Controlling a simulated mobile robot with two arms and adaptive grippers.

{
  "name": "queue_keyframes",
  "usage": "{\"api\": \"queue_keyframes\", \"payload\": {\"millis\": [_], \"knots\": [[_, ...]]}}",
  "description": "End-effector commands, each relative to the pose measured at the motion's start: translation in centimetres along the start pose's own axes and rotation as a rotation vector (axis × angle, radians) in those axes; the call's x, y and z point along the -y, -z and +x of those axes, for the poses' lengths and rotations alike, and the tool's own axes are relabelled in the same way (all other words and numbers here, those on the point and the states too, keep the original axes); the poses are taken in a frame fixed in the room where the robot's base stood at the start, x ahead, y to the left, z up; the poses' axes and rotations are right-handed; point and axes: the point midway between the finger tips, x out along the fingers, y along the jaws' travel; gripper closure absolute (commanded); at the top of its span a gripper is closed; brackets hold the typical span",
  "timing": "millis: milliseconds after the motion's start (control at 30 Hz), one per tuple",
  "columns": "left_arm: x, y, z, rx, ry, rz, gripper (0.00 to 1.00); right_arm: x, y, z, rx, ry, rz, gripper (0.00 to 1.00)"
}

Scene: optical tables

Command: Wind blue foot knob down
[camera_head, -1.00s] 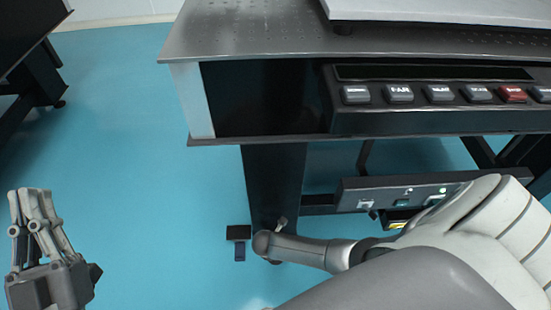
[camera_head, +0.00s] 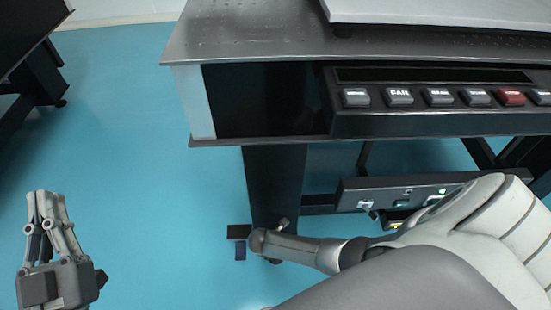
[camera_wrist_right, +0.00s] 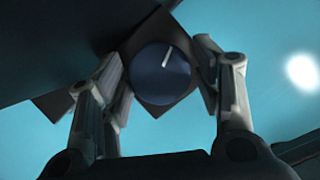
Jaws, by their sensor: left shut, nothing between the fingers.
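The blue foot knob (camera_wrist_right: 161,74) is a round dark blue disc with a white line pointing up and slightly right, in the right wrist view. A dark square plate (camera_wrist_right: 183,40) shows behind it. My right gripper (camera_wrist_right: 165,72) has its fingers on both sides of the knob; whether they press on it I cannot tell. In the head view a small dark blue piece (camera_head: 240,253) shows below a black plate (camera_head: 239,231) by the table leg, left of my right arm's end. My left gripper (camera_head: 46,196) is shut and empty over the floor, far left of the knob.
The optical table (camera_head: 255,38) stands over the knob, with a black leg (camera_head: 273,185) beside it. A button panel (camera_head: 440,118) and a lower control box (camera_head: 385,190) are at the right. The blue floor (camera_head: 140,170) is clear between the left gripper and the table.

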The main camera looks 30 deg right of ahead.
Motion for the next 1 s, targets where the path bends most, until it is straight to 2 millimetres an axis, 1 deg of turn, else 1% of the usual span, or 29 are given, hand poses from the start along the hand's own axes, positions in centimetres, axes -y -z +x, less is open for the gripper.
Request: {"api": "queue_keyframes", "payload": {"millis": [367,567,767,1000], "knots": [[0.0,0.0,0.0,0.0,0.0,0.0,1.0,0.0,-0.1,0.0,0.001,-0.001,-0.001,0.29],[0.0,0.0,0.0,0.0,0.0,0.0,1.0,-0.1,-0.1,-0.9,0.001,-0.002,0.0,0.29],[0.0,0.0,0.0,0.0,0.0,0.0,1.0,0.0,0.0,-3.1,0.0,-0.004,-0.001,0.29],[0.0,0.0,0.0,-0.001,0.0,0.0,1.0,-0.1,0.0,-6.6,0.0,-0.004,-0.001,0.29]]}}
